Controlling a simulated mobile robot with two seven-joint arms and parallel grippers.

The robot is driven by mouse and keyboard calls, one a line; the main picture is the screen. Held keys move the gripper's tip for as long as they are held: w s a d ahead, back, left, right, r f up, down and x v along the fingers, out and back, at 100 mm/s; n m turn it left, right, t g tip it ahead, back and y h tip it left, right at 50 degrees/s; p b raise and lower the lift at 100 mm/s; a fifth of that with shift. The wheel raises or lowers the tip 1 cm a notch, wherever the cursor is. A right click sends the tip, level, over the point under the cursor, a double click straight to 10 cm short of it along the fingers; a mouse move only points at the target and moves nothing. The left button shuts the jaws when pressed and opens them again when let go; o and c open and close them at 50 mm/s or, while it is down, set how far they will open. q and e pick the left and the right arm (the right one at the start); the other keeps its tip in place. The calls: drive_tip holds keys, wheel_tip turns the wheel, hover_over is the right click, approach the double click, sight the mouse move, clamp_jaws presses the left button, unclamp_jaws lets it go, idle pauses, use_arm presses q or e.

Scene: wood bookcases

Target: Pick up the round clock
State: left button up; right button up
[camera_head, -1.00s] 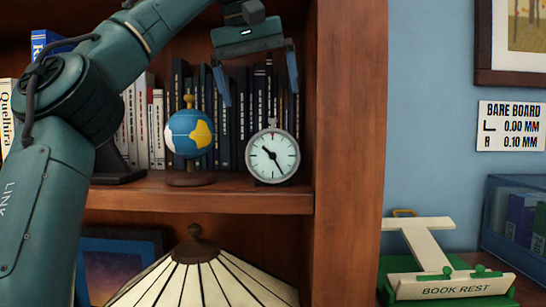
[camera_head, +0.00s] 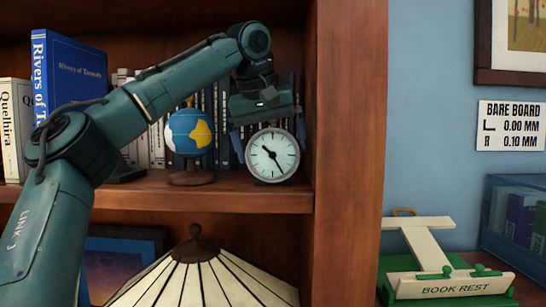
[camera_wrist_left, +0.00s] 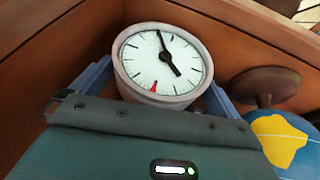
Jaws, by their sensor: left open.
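The round clock (camera_head: 273,155), white-faced with a grey rim, stands upright on the bookcase shelf next to the right-hand side panel. It also shows in the left wrist view (camera_wrist_left: 160,62), just beyond my gripper. My left gripper (camera_head: 270,142) is open, with one blue finger on each side of the clock's upper part. In the left wrist view the fingers (camera_wrist_left: 155,85) show at the clock's left and right. I cannot tell whether they touch it. My right gripper is not in view.
A small globe (camera_head: 189,133) on a brown stand is close to the clock's left. Several books (camera_head: 222,120) stand behind. The wooden side panel (camera_head: 347,150) rises at the right. A striped lampshade (camera_head: 200,275) is below the shelf (camera_head: 230,195).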

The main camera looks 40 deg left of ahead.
use_arm(q)
drive_tip(key=shift+c, duration=0.3)
drive_tip(key=shift+r, duration=0.1)
drive_tip(key=c, duration=0.9)
drive_tip(key=shift+o, duration=0.2)
